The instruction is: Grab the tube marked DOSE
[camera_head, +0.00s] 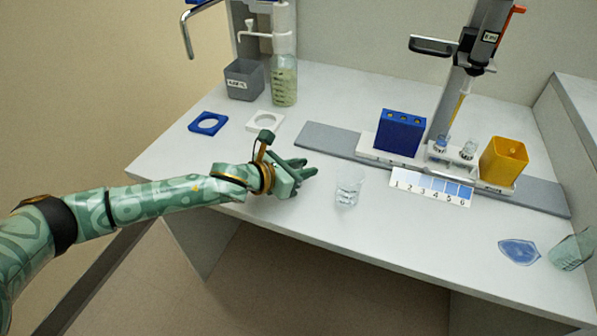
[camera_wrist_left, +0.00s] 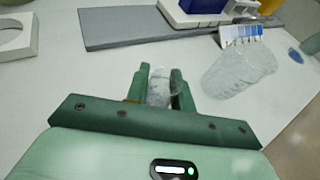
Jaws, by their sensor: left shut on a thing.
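My left gripper (camera_head: 306,168) is low over the front left part of the bench. In the left wrist view its two green fingers (camera_wrist_left: 160,88) are shut on a small clear tube (camera_wrist_left: 159,84). No label can be read on that tube, so I cannot tell whether it is marked DOSE. In the head view the fingers hide it. Two clear tubes or vials, one on the left (camera_head: 441,146) and one on the right (camera_head: 468,150), stand in the white holder on the grey rail; their marks are too small to read. My right gripper is not in view.
A clear beaker (camera_head: 348,190) stands close right of my left gripper; it also shows in the wrist view (camera_wrist_left: 238,72). Behind are a blue block (camera_head: 400,133), a yellow cup (camera_head: 503,160) and a numbered strip (camera_head: 430,187). A bottle (camera_head: 284,82) and grey bin (camera_head: 243,80) stand back left.

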